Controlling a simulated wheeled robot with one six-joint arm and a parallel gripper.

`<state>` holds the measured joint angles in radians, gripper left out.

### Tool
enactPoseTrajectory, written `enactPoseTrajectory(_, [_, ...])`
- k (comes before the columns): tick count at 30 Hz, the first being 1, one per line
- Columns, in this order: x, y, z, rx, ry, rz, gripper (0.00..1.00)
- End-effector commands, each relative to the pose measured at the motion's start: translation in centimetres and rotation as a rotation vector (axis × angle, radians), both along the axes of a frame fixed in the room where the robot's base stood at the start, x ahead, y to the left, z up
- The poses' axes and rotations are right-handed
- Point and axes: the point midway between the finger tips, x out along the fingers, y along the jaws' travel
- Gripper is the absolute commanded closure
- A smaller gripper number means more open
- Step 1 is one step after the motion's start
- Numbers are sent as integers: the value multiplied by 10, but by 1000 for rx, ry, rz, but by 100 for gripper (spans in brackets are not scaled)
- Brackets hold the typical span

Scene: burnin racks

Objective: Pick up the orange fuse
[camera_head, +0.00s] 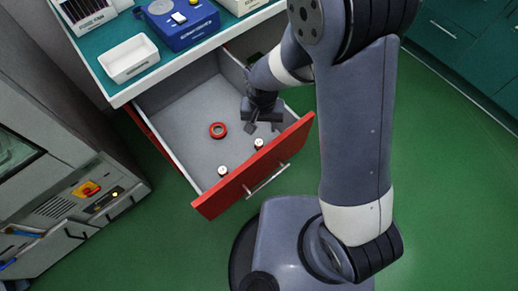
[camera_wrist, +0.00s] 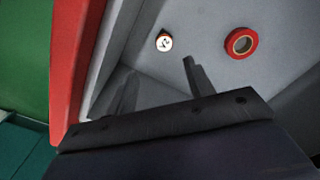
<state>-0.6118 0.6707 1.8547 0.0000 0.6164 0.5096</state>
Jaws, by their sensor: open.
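Two small upright cylinders with pale tops stand in the open drawer in the head view, one (camera_head: 222,171) near the front left corner and one (camera_head: 259,144) near the front panel beside my gripper. One such cylinder (camera_wrist: 164,42) shows in the wrist view, with a dark mark on its white top and a thin orange-brown side. I cannot tell which of the two it is, or which is the orange fuse. My gripper (camera_head: 262,127) is over the right part of the drawer, open and empty. Its two fingers (camera_wrist: 160,85) are apart and short of the cylinder in the wrist view.
A red ring (camera_head: 218,130), like a tape roll, lies on the drawer floor. The drawer's red front (camera_head: 250,172) and pale side walls surround the space. Above it, a teal worktop holds a white tray (camera_head: 129,58) and a blue box (camera_head: 180,20). A grey machine stands left.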

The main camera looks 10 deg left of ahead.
Motion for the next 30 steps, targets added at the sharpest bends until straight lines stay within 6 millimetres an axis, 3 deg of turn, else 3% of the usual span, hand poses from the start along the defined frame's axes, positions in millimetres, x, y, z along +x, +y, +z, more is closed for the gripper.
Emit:
enactPoseTrajectory(1, [0,0,-12,0,0,0,50])
enactPoseTrajectory(12, [-1,0,-55,-2,3,0,50])
enactPoseTrajectory(20, [-1,2,-69,0,1,1,50])
enactPoseTrajectory(30, [-4,8,-108,-1,3,0,50])
